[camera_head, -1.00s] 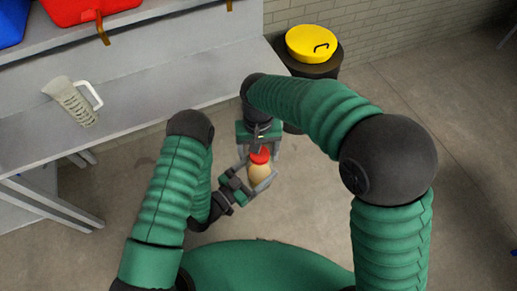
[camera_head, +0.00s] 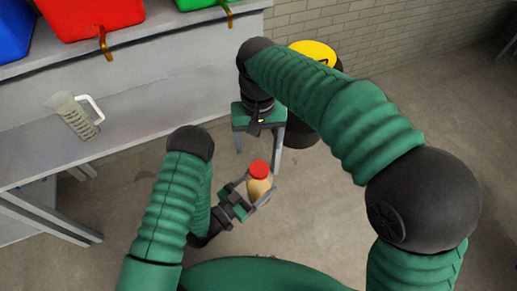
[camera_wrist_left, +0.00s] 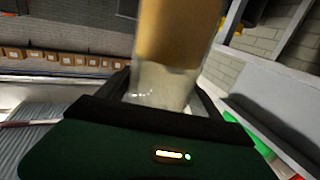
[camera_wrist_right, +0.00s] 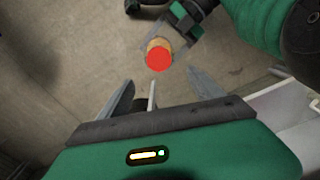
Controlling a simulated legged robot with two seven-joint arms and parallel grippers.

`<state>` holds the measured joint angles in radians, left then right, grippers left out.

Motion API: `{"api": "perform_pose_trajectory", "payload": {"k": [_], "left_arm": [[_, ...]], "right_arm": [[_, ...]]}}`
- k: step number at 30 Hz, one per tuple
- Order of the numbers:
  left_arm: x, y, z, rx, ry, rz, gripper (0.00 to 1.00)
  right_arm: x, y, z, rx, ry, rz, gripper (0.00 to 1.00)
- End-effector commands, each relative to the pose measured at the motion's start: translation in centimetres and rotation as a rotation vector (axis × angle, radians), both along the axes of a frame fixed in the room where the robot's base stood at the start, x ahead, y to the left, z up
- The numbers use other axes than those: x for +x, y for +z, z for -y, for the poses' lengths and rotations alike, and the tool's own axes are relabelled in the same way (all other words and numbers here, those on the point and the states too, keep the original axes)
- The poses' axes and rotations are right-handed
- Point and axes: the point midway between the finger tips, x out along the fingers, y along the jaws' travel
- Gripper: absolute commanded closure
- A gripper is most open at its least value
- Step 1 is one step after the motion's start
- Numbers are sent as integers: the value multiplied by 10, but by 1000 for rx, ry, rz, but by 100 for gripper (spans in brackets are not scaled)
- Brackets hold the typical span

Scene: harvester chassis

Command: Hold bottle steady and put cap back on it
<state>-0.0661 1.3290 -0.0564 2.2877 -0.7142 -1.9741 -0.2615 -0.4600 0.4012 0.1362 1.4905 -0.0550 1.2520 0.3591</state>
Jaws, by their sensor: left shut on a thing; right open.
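The bottle (camera_head: 262,189), tan with a red cap (camera_head: 259,169) on its top, is held off the floor in front of the workbench. My left gripper (camera_head: 256,192) is shut on the bottle; its tan and clear body (camera_wrist_left: 175,40) fills the middle of the left wrist view. My right gripper (camera_head: 257,153) is open and empty, its fingers pointing down beyond and above the cap, apart from it. In the right wrist view the red cap (camera_wrist_right: 159,59) sits over the tan bottle, beyond my fingers. Whether the cap is fully seated cannot be told.
A grey workbench (camera_head: 120,155) stands at the left with a measuring jug (camera_head: 73,115) on it. Blue, red (camera_head: 90,15) and green bins stand on the shelf behind. A dark barrel with a yellow lid (camera_head: 315,50) stands behind my right arm. The floor at right is clear.

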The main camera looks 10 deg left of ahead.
Motion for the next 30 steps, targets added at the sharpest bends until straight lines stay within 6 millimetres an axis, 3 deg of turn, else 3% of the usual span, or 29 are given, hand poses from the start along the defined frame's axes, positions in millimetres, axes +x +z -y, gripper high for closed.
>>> {"api": "perform_pose_trajectory", "payload": {"k": [14, 17, 20, 23, 27, 30], "left_arm": [[0, 1, 0, -1, 0, 2, 100], [0, 1, 0, -1, 0, 2, 100], [0, 1, 0, -1, 0, 2, 100], [0, 1, 0, -1, 0, 2, 100], [0, 1, 1, -1, 0, 2, 100], [0, 1, 0, -1, 0, 2, 100]], "right_arm": [[0, 2, 0, 0, 0, 0, 25], [1, -3, 10, 1, -9, 5, 25], [3, -18, 40, 10, -34, 26, 25], [-2, -44, 90, 20, -76, 64, 25], [-29, -83, 165, 33, -146, 132, 25], [-56, -105, 205, 33, -190, 175, 25]]}}
